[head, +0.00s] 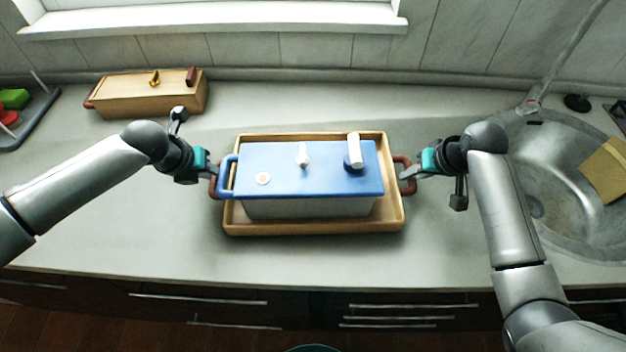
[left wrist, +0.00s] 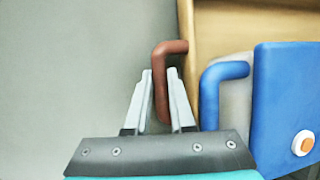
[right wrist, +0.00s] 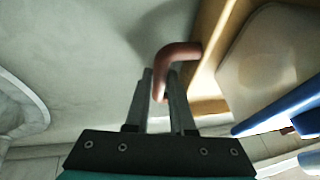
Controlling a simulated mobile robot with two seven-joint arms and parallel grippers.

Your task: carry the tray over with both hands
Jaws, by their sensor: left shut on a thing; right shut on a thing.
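The wooden tray (head: 315,228) is at the middle of the counter, with a reddish-brown handle at each end. A pot with a blue lid (head: 285,180) and light body stands in it. My left gripper (head: 213,178) is shut on the tray's left handle (left wrist: 163,80), which shows between its fingers in the left wrist view. My right gripper (head: 405,177) is shut on the tray's right handle (right wrist: 175,55), seen between its fingers in the right wrist view. I cannot tell clearly whether the tray touches the counter.
A wooden box (head: 150,97) stands at the back left. A dark rack (head: 38,118) with green and red items is at the far left. A sink (head: 560,215) with a tan board (head: 605,170) lies at the right. The counter between box and tray is clear.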

